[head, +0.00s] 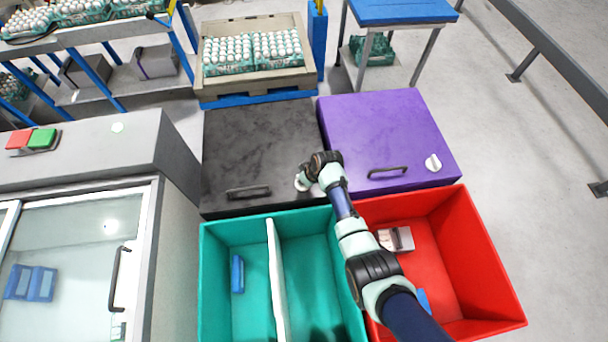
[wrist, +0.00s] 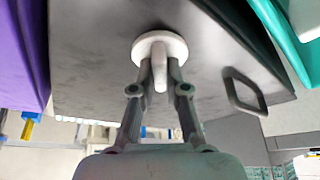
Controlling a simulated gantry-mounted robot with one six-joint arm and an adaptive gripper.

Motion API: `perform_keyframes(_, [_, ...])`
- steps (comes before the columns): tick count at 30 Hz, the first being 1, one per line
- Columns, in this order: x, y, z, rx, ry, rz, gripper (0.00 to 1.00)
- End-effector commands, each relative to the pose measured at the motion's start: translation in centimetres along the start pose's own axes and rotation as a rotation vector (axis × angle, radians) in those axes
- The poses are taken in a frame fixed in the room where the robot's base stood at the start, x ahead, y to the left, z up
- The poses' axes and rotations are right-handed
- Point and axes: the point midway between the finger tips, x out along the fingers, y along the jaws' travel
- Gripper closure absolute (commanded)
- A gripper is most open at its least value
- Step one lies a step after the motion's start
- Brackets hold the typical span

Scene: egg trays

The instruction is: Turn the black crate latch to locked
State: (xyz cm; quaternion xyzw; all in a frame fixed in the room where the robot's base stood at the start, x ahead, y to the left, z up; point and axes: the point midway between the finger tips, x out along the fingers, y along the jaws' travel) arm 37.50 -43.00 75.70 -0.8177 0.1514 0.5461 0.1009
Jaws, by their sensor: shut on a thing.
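The black crate (head: 255,135) stands behind the teal bin with its lid closed; its dark lid (wrist: 100,60) fills the middle of the wrist view. Its latch (wrist: 150,45) is a round white knob with a raised grip bar, near the right front of the lid. In the head view the latch (head: 301,183) is mostly hidden by my gripper. My gripper (wrist: 160,72) is shut on the latch's bar, with one finger on each side. In the wrist view the bar points along the fingers. I cannot tell whether the latch is locked.
A dark handle (head: 248,192) stands up from the crate beside the latch. A purple crate (head: 385,130) with its own white knob (head: 433,162) adjoins on the right. The teal bin (head: 208,275) and red bin (head: 490,270) lie in front, under my arm. A glass-fronted cabinet (head: 180,235) stands left.

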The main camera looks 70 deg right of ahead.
Motion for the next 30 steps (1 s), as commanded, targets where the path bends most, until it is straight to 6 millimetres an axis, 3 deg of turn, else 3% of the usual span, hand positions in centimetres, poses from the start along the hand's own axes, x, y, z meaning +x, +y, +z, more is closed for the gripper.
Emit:
perform_keyframes(18, [-0.06,-0.28,-0.19,0.481,0.001,0.200,1.00])
perform_keyframes(30, [0.02,-0.28,-0.15,0.615,0.000,0.255,1.00])
